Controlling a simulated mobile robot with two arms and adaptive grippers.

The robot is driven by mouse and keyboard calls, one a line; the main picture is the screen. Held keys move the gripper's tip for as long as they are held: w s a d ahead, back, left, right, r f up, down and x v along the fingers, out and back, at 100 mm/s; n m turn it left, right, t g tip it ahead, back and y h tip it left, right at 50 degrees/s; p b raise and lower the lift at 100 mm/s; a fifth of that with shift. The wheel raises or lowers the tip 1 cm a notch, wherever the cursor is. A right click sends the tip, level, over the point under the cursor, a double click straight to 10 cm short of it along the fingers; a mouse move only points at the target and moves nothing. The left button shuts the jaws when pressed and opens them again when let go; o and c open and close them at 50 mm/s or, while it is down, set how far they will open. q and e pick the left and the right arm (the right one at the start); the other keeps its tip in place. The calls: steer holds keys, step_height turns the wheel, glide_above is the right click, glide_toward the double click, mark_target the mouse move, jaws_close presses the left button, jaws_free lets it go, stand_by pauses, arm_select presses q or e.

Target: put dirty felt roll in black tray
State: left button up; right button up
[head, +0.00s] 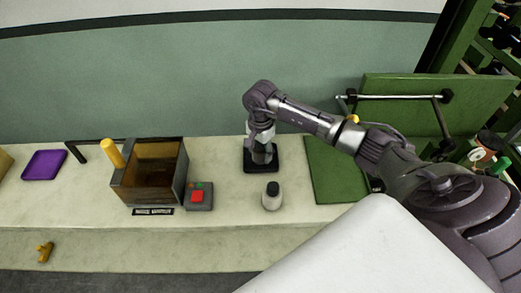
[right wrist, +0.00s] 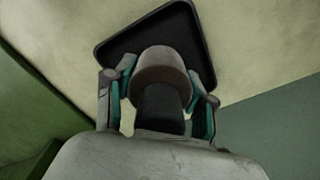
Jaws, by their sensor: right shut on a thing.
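The dirty felt roll (right wrist: 160,66) is a grey-brown cylinder with a dark lower part. It sits between the two teal-padded fingers in the right wrist view. My right gripper (head: 262,158) is shut on it and points down over the black tray (head: 262,170). The tray is a small square with a raised rim, and it also shows behind the roll in the right wrist view (right wrist: 118,45). The gripper mostly hides the roll in the head view. I cannot tell whether the roll touches the tray floor. My left gripper is not in view.
A white bottle with a dark cap (head: 272,198) stands just in front of the tray. A red-button box (head: 199,196) and a brown open bin (head: 148,190) are to the left. A green panel (head: 332,172) lies to the right. A purple tray (head: 44,165) is far left.

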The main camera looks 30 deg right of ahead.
steer(key=o, duration=1.2)
steer(key=shift+f, duration=0.1)
steer(key=shift+r+p, duration=0.25)
steer(key=shift+p, duration=0.1)
steer(key=shift+r+b, duration=0.3)
step_height(320, 180, up, 11)
steer(key=b, duration=0.3)
steer(key=shift+r, duration=0.15)
